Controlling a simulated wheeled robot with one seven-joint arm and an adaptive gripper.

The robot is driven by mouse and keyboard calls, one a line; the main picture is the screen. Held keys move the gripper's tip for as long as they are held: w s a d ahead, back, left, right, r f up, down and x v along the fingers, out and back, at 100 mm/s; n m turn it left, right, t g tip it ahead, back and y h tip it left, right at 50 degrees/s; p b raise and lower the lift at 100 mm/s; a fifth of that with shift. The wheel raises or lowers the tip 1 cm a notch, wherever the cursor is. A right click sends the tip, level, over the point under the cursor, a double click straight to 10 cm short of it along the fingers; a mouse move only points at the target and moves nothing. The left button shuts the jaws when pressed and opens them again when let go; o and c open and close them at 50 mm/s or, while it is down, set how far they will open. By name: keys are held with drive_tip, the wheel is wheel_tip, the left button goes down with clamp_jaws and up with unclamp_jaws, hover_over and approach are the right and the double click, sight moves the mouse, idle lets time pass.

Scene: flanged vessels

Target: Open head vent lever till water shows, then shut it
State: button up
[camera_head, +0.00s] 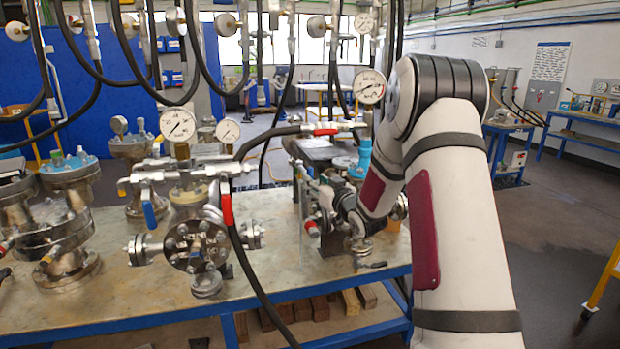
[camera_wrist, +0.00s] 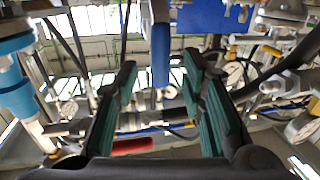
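My gripper (camera_wrist: 160,64) is open in the wrist view, its two green-padded fingers spread apart. A blue lever handle (camera_wrist: 160,52) shows in the gap between the fingertips, with space on both sides, and no contact shows. A red lever (camera_wrist: 132,146) on metal pipework lies lower in that view, near the gripper's base. In the head view a red lever (camera_head: 325,131) sits on a horizontal pipe beside a gauge, left of my arm. My fingers are hard to make out there among the fittings. I cannot tell which lever is the head vent. No water shows.
A flanged vessel with a gauge (camera_head: 178,125), a blue lever (camera_head: 149,212) and a red lever (camera_head: 226,208) stands mid-bench. Another vessel (camera_head: 60,215) stands at left. Black hoses (camera_head: 250,270) hang across the bench (camera_head: 110,298). A blue fitting (camera_wrist: 15,88) stands close at left in the wrist view.

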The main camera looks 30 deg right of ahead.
drive_tip(key=shift+w+d, duration=0.15)
drive_tip(key=shift+w, duration=1.95)
clamp_jaws()
